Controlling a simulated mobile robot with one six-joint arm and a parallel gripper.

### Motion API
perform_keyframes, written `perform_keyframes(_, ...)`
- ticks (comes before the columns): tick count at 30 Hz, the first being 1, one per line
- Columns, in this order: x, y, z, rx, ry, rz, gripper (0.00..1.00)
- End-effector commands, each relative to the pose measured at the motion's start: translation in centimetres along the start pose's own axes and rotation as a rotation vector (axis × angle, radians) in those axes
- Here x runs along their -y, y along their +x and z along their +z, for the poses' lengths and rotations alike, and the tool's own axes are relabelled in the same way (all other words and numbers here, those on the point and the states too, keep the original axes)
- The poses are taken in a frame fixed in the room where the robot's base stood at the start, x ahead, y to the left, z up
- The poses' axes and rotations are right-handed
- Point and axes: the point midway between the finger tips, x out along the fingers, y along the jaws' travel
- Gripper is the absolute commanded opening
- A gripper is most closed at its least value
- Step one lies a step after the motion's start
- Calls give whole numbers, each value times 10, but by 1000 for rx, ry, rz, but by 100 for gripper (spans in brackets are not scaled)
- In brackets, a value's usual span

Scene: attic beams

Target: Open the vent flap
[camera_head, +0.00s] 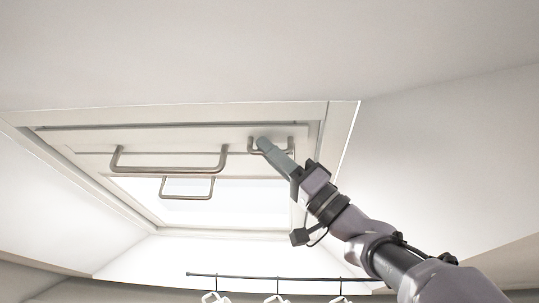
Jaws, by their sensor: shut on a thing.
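The vent flap (185,140) is a pale panel in a white frame high in the sloped ceiling. A long metal bar handle (170,169) runs along its lower edge. A smaller bar handle (187,196) shows below it, in front of the bright pane. A short handle (283,152) sits at the upper right of the flap. My gripper (262,142) is shut on this short handle, reaching up from the lower right. Its fingers hide part of the handle. I cannot tell exactly how far the flap stands from its frame.
A dark rail (250,277) runs across below the window, with several white hangers (275,298) on it. The white frame (335,135) borders the opening on the right. Sloped white walls rise on both sides.

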Motion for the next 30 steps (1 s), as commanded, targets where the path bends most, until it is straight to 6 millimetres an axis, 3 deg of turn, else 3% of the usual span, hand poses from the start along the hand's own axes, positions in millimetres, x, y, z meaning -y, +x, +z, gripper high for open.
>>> perform_keyframes(18, 21, -4, 4, 0, 284, 285, 0)
perform_keyframes(30, 24, -4, 4, 0, 349, 349, 0)
